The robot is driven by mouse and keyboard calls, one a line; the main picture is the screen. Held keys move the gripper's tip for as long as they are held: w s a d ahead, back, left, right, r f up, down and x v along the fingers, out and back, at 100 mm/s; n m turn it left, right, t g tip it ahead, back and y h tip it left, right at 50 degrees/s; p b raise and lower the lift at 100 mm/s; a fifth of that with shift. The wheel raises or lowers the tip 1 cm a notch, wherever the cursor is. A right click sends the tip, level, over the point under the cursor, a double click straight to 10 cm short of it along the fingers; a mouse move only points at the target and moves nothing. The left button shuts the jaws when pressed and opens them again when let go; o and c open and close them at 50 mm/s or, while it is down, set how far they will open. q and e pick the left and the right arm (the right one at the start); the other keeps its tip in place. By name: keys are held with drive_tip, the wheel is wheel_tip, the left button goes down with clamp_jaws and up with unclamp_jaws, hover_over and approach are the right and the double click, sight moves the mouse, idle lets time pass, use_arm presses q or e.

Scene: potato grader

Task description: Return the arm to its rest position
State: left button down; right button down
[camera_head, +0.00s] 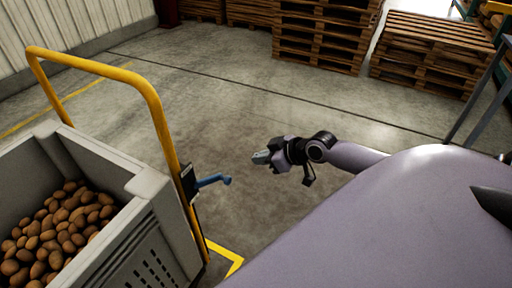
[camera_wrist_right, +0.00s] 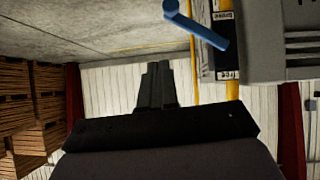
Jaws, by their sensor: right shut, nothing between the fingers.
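My right gripper (camera_head: 262,157) reaches in from the right in the head view. It is shut and empty, held in open air over the concrete floor. In the right wrist view its dark fingers (camera_wrist_right: 156,86) are together with nothing between them. A blue lever (camera_head: 212,180) on a dark plate is mounted on the yellow rail, left of the gripper and apart from it. The lever also shows at the top of the right wrist view (camera_wrist_right: 196,27), where the plate carries lettering, partly readable as "FREE". My left gripper is not in view.
A grey crate (camera_head: 142,185) of potatoes (camera_head: 60,228) stands at the left beside the yellow rail (camera_head: 150,92). Wooden pallets (camera_head: 325,35) are stacked at the back, with more at the back right (camera_head: 433,50). A metal frame stands at the right edge. The floor between is clear.

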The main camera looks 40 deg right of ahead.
idle(0.6)
drive_tip(key=s+a+f+m+h+p, duration=0.1)
drive_tip(key=s+a+p, duration=0.7)
drive_tip(key=s+a, duration=1)
drive_tip(key=shift+f+m, duration=0.7)
drive_tip(key=shift+f, duration=0.15)
drive_tip(key=shift+s, duration=0.15)
